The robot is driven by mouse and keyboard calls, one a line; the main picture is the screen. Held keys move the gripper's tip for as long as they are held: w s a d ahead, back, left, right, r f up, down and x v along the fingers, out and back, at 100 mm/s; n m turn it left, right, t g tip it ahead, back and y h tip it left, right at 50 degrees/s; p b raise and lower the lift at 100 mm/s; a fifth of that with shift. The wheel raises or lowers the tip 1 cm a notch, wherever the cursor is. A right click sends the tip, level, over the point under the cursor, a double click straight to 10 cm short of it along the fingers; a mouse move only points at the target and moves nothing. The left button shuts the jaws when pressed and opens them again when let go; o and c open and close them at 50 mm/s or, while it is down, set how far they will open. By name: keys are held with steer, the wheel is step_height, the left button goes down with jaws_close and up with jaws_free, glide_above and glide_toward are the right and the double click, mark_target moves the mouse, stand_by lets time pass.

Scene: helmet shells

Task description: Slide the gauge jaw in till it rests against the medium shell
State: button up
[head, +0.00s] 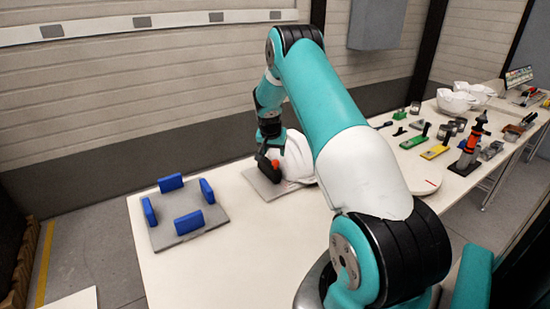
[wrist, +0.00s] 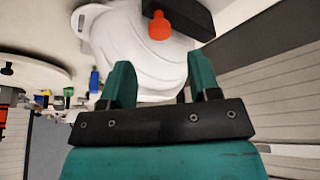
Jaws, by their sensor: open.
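The white medium shell (head: 295,157) sits on a grey gauge plate (head: 258,186), partly hidden behind my arm in the head view. It fills the upper middle of the wrist view (wrist: 140,55). The black gauge jaw (head: 264,168) stands at the shell's left side, with an orange-red knob (head: 276,163). In the wrist view, the jaw (wrist: 185,14) and knob (wrist: 159,26) lie beyond my fingertips. I cannot tell whether jaw and shell touch. My gripper (wrist: 162,65) is open and empty, its two teal fingers apart, with the knob lined up between them in the picture.
A grey plate with several blue blocks (head: 187,224) stands at the table's left. A white round disc (head: 422,180) lies right of my arm. Farther right are green (head: 414,141) and yellow (head: 434,152) items, an orange-black tool (head: 473,140) and white shells (head: 456,101).

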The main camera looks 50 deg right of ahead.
mark_target(275, 162)
steer(key=p+x, duration=0.1)
steer(key=x, duration=0.6)
jaws_close()
